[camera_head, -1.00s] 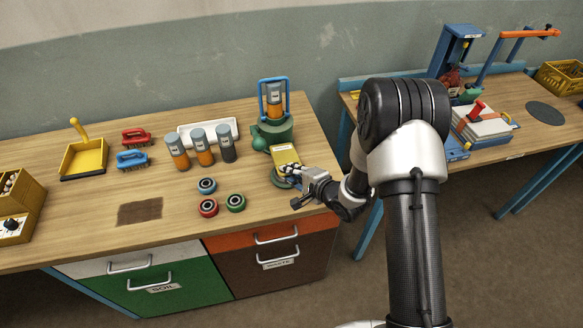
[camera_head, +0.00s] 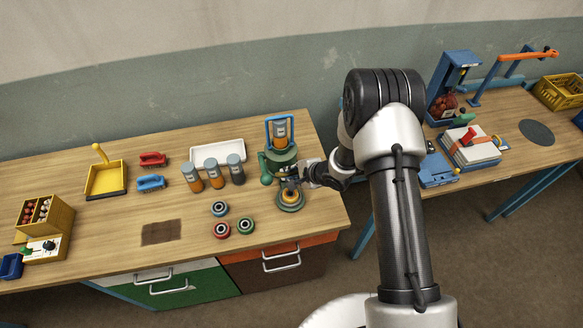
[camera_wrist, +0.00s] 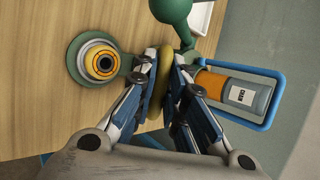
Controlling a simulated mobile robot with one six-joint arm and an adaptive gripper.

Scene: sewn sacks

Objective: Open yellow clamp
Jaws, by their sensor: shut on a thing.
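The green device (camera_head: 280,160) stands near the right end of the left bench, with a blue frame around a grey-and-orange canister (camera_head: 280,131). My gripper (camera_head: 299,174) is at the device's front right. In the wrist view my gripper (camera_wrist: 162,80) is shut on an olive-yellow piece (camera_wrist: 163,66), seen nearly edge-on. This looks like the yellow clamp of the device; my fingers hide part of it. In the wrist view a round green holder with an orange ring (camera_wrist: 100,62) lies left of the fingers. The canister (camera_wrist: 232,88) lies right of them.
Several grey-topped canisters (camera_head: 214,172) and a white tray (camera_head: 217,149) stand left of the device. Coloured rings (camera_head: 222,229) lie in front. The right bench holds a white stack (camera_head: 470,147) with red and yellow parts. The bench's front middle has free room.

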